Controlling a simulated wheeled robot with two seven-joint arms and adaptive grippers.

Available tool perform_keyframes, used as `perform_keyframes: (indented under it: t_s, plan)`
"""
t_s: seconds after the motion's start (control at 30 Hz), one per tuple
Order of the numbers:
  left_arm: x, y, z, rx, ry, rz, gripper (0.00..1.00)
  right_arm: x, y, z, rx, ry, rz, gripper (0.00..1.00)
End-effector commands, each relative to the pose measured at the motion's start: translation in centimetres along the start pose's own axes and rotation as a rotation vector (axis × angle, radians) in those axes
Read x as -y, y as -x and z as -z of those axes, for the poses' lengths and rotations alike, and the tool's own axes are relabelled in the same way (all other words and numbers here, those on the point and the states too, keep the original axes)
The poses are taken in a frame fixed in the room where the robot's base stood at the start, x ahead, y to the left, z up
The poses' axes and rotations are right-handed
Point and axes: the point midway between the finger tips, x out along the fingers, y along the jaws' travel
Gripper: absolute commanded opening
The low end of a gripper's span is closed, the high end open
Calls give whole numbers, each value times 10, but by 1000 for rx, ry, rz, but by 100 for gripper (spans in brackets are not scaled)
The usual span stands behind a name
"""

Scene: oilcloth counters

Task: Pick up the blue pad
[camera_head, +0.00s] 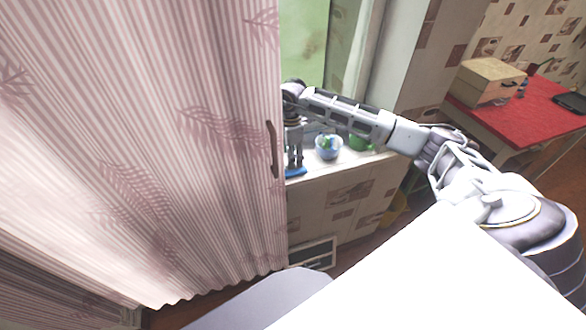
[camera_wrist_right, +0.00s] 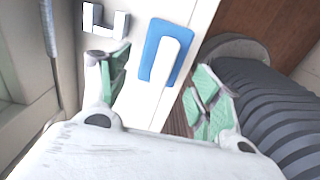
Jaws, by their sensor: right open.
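The blue pad (camera_head: 295,172) lies at the front edge of the white sill, beside the curtain. In the right wrist view the blue pad (camera_wrist_right: 151,48) is a rounded blue shape with a white bar-like part in its middle. My right gripper (camera_head: 294,160) points down over it. In the wrist view the right gripper (camera_wrist_right: 158,88) has its green-padded fingers apart, one to each side of the pad's near end, with nothing held between them. The height gap to the pad is hard to judge. My left gripper is not in view.
A striped curtain (camera_head: 150,130) stands close left of the right gripper. A glass bowl (camera_head: 328,147) with small coloured things and a green object (camera_head: 359,143) are to the right on the sill. A white U-shaped piece (camera_wrist_right: 105,21) lies near the pad. A red table (camera_head: 535,110) stands far right.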

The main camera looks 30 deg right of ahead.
Motion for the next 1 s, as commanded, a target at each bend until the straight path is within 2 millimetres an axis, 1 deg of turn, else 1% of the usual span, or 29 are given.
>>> perform_keyframes:
  t_s: [0.17, 0.4, 0.6, 0.73, 1.0]
  plan:
    - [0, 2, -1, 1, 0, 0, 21, 1, -6, -1, 1, 0, 2, 64]
    - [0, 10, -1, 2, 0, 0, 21, 4, -31, -4, 2, 0, 3, 64]
    - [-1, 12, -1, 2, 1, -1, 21, 4, -48, -4, 1, -1, 2, 64]
    - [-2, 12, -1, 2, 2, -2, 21, 3, -52, -4, 0, 0, 0, 64]
    - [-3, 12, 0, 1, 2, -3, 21, 3, -52, -3, 0, 0, 0, 64]
